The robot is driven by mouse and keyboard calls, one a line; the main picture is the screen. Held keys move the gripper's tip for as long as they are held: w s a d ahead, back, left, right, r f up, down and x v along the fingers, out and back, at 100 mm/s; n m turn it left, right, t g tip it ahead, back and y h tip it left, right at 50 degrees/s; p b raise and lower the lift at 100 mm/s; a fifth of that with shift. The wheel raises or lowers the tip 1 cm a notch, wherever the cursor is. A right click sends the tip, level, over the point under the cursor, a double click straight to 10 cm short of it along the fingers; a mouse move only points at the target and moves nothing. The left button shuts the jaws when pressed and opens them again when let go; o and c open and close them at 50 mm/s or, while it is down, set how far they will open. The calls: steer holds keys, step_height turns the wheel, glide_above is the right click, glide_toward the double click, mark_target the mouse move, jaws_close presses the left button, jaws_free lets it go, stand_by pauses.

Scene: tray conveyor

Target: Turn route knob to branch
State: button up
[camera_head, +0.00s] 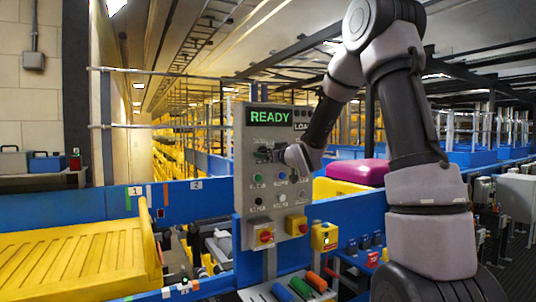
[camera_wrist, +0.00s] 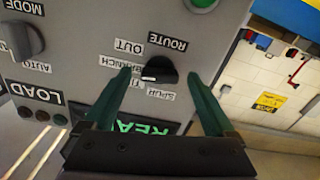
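The grey control panel (camera_head: 244,190) stands upright in the head view, with a lit green READY display (camera_head: 269,117) at its top. In the wrist view the panel appears upside down. Its black route knob (camera_wrist: 163,68) sits among labels ROUTE, OUT, BRANCH and SPUR. A small white mark shows at the knob's left side; I cannot tell surely which label it points at. My gripper (camera_wrist: 158,74) is open, with one green finger on each side of the knob and gaps visible. In the head view my gripper (camera_head: 279,154) is at the panel's upper part, partly hiding its controls.
The mode knob (camera_wrist: 22,40) and a LOAD label are at the left of the wrist view. A green button (camera_wrist: 203,3) is at its top edge. Red-and-yellow switches (camera_head: 263,235) are low on the panel. A yellow tray (camera_head: 75,262) lies left; a magenta object (camera_head: 358,172) sits behind.

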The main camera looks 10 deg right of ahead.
steer(key=shift+s, duration=0.1)
steer(key=v, duration=1)
steer(key=shift+s, duration=0.3)
steer(key=shift+d+r, duration=0.1)
steer(key=shift+d, duration=0.05)
steer(key=s+d+m+g+h, duration=0.4)
steer(key=s+d+m+h, duration=0.2)
steer(key=s, duration=0.4)
steer(key=s+a+f+m+g+y, duration=0.1)
steer(key=s+a+m+g, duration=0.1)
steer(key=s, duration=0.7)
steer(key=s+a+m+g+y, duration=0.1)
steer(key=s+g, duration=0.3)
steer(key=s, duration=0.6)
steer(key=shift+s+a+f+m+y, duration=0.3)
steer(key=shift+a+f+m, duration=0.1)
steer(key=shift+a, duration=0.05)
